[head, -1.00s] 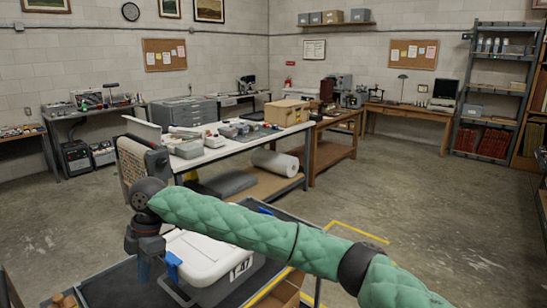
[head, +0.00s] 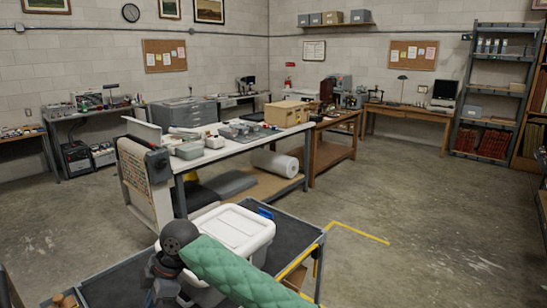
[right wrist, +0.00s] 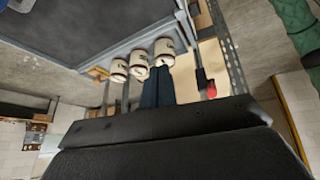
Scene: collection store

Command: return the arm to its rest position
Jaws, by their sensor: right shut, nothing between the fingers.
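My right arm, in a green quilted sleeve (head: 235,272), enters the head view from the bottom and ends in a dark wrist joint at lower left. In the head view its fingers are not clearly visible. In the right wrist view my right gripper (right wrist: 157,88) shows as dark blue fingers, close together, shut and empty. My left gripper is not in view. In the head view the arm is in front of a white lidded box (head: 235,228) and hides part of it.
The box stands on a dark cart (head: 297,232) with grey rails. Yellow floor tape (head: 360,233) runs to its right. A white-topped worktable (head: 245,145) is beyond. Several white jars (right wrist: 163,53) show in the right wrist view. Open concrete floor lies to the right.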

